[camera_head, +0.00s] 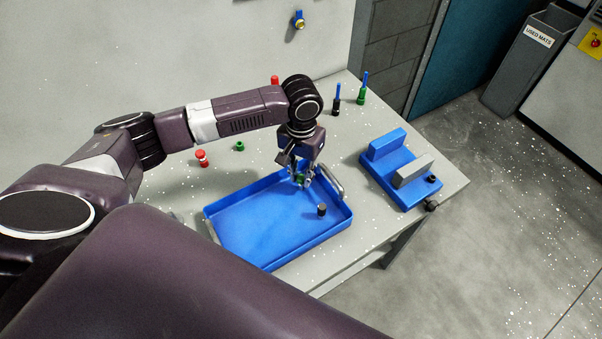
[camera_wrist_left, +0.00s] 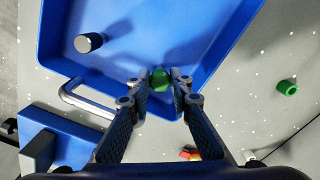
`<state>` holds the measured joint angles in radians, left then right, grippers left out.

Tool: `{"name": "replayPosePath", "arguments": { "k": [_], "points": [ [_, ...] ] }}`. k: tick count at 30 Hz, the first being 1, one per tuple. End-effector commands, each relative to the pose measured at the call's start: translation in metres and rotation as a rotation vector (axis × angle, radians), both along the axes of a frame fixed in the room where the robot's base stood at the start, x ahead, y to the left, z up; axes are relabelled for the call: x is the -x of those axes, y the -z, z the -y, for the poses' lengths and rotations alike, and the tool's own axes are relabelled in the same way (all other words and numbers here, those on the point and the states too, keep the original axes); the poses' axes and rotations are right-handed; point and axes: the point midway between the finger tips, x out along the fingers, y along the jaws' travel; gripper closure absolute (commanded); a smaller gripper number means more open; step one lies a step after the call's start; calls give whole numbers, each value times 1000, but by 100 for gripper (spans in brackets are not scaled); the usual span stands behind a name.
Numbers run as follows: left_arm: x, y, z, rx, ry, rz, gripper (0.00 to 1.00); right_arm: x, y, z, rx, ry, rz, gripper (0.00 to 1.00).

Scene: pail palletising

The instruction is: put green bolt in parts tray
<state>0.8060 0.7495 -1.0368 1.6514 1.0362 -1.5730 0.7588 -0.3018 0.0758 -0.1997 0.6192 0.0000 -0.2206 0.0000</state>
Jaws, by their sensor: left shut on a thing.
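The blue parts tray (camera_head: 228,250) lies on the table, with metal handles at its ends. My left gripper (camera_head: 301,181) is over its far right corner, pointing down. In the left wrist view its fingers (camera_wrist_left: 160,88) are shut on a green bolt (camera_wrist_left: 159,77), seen end-on between the tips, with the blue tray floor (camera_wrist_left: 130,30) behind it. I cannot tell whether the bolt touches the tray floor. A black cylindrical piece (camera_head: 321,210) stands in the tray near its right side; it also shows in the left wrist view (camera_wrist_left: 88,42). My right gripper is not in view.
A green piece (camera_head: 239,146) and a red piece (camera_head: 201,158) are on the table behind the tray. A blue fixture (camera_head: 388,168) with a grey block stands right of it. Black (camera_head: 336,101) and green (camera_head: 361,97) pieces with blue shafts stand farther back.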

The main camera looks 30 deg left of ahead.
Motion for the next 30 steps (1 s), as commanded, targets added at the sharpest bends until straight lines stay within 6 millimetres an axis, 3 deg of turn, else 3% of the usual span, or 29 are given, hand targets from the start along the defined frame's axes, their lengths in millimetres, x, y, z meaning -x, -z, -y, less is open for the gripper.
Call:
{"name": "replayPosePath", "arguments": {
  "k": [1, 2, 6, 15, 19, 30],
  "points": [
    [0, 1, 0, 0, 0, -1, 100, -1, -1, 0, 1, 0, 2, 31],
    [0, 2, 0, 1, 0, -1, 80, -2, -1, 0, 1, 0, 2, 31],
    [0, 2, 0, 0, 0, -1, 64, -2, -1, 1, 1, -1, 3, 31],
    [0, 1, 0, 0, 0, 0, 63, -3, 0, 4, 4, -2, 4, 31],
    [-1, -9, 0, 1, 0, 3, 63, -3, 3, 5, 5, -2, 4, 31],
    [-2, -84, 1, 3, 1, 5, 63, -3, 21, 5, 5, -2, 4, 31]
  ]
}}
